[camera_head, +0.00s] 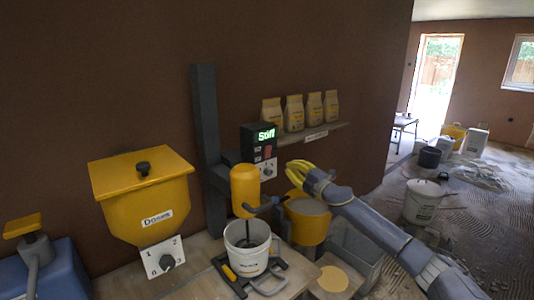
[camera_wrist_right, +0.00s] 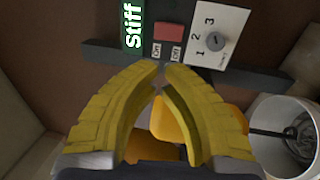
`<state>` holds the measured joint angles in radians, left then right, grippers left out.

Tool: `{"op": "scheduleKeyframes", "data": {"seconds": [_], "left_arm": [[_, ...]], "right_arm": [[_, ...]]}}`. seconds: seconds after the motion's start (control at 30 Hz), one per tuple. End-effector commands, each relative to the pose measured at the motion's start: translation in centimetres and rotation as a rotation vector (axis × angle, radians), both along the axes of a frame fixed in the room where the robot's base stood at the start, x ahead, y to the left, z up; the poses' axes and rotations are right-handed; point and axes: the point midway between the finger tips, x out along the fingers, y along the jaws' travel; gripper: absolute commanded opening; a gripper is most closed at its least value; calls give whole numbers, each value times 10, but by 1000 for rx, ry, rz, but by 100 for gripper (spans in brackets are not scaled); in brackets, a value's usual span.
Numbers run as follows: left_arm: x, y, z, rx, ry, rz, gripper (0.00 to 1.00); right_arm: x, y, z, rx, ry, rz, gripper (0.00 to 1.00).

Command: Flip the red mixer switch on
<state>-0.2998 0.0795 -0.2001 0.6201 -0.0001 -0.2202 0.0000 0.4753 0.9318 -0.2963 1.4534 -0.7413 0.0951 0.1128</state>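My right gripper (camera_head: 292,167) has yellow fingers and is just right of the panel, apart from the switch. In the right wrist view its fingertips (camera_wrist_right: 162,68) nearly meet, with nothing held between them. My left gripper is not in view.
A numbered dial (camera_wrist_right: 215,40) sits beside the switch, and the display (camera_wrist_right: 133,27) reads "Stiff". The yellow mixer (camera_head: 244,190) stands over a white bucket (camera_head: 248,252) below the panel. A shelf (camera_head: 312,134) with bags is to the right. A yellow hopper (camera_head: 144,200) is left.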

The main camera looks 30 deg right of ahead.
Motion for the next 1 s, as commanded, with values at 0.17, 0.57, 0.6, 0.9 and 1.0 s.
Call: {"op": "scheduleKeyframes", "data": {"seconds": [0.17,0.57,0.6,0.9,1.0], "left_arm": [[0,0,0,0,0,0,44],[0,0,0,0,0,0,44],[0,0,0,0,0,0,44],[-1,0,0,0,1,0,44],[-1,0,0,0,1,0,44]], "right_arm": [[0,0,2,-3,-2,1,0],[9,2,3,-1,-3,1,0],[12,2,4,0,-4,0,0],[49,8,11,2,-4,0,0],[63,10,13,1,-4,-1,0]]}}
